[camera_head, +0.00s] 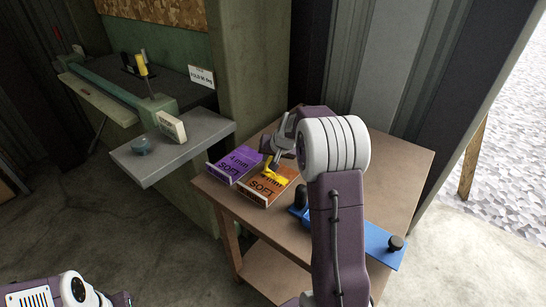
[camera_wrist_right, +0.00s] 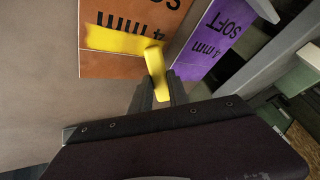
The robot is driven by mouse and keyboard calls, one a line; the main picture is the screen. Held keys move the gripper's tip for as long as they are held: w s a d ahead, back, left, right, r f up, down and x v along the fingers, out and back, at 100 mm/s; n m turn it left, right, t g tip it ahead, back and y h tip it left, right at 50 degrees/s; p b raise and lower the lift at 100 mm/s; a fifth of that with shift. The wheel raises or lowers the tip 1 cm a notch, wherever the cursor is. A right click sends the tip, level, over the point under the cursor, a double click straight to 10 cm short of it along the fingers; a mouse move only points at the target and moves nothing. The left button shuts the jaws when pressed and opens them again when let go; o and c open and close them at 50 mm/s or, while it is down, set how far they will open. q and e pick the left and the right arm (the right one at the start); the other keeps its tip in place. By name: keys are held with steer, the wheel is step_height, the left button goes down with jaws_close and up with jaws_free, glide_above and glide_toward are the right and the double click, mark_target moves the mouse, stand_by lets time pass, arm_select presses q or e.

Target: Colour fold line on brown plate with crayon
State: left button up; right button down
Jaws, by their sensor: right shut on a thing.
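The brown plate (camera_head: 256,194) lies on the small wooden table and carries black lettering reading "4 mm" and "SOFT". A yellow band runs across it, and the plate also shows in the right wrist view (camera_wrist_right: 122,66). My right gripper (camera_head: 279,152) is above the plate, shut on a yellow crayon (camera_wrist_right: 156,72). The crayon's far end is at the right end of the yellow band in the wrist view. I cannot tell whether it touches the plate. At the lower left only part of my left arm shows; its gripper is not in view.
A purple plate (camera_head: 231,166) lies beside the brown one. A blue tool (camera_head: 378,241) with black knobs lies on the table (camera_head: 399,195), partly behind my right arm.

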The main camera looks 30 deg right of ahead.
step_height(320, 180, up, 7)
steer(key=p, duration=0.6)
steer(key=shift+r, duration=0.1)
stand_by(0.5)
step_height(320, 180, down, 6)
steer(key=b, duration=0.5)
steer(key=shift+f+b, duration=0.55)
steer(key=shift+f, duration=0.05)
stand_by(0.6)
